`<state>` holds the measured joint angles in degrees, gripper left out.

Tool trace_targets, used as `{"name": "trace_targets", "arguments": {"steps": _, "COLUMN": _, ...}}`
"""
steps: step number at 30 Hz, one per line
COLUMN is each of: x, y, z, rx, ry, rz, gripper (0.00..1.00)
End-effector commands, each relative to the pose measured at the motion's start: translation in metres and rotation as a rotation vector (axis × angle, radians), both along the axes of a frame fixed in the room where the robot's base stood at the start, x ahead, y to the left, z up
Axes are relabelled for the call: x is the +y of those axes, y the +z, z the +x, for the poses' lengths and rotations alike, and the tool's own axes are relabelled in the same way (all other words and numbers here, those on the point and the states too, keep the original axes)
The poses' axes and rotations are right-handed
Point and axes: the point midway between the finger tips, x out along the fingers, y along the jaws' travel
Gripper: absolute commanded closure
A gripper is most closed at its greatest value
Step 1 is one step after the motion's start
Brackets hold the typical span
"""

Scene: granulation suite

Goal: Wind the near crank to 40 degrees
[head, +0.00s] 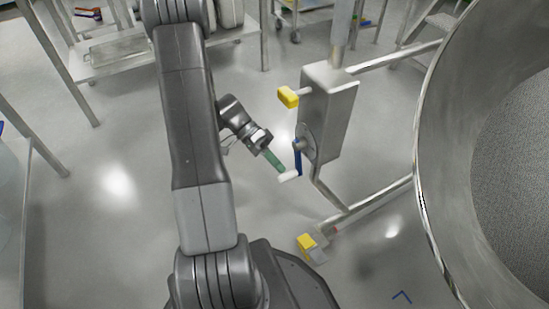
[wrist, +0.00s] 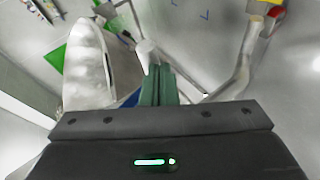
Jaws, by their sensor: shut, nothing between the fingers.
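A crank with a blue arm (head: 298,157) and a white handle (head: 289,176) is mounted on the side of a steel box (head: 332,112). The blue arm hangs down from its hub, and the handle sticks out to the left at its lower end. My gripper (head: 277,163), with green fingers, is shut and empty, its tips close beside the handle. In the wrist view the closed fingers (wrist: 158,84) point at the white handle (wrist: 147,49), and part of the blue arm (wrist: 131,100) shows left of them. I cannot tell whether the tips touch the handle.
A large steel drum (head: 432,160) fills the right. Steel tables stand at the back left; the floor between is clear.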

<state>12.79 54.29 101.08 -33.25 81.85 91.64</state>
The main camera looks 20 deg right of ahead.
Motion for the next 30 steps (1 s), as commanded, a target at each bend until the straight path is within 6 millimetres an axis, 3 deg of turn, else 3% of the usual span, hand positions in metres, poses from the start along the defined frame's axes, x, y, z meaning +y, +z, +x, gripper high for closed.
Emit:
{"name": "trace_targets", "arguments": {"steps": 9, "x": -0.0008, "y": -0.0012, "z": -0.0063, "rx": 0.09, "ry": 0.002, "rz": -0.008, "gripper": 1.0}}
{"name": "trace_targets", "arguments": {"steps": 30, "x": -0.0003, "y": -0.0042, "z": -0.0034, "rx": 0.098, "ry": 0.002, "rz": -0.009, "gripper": 1.0}}
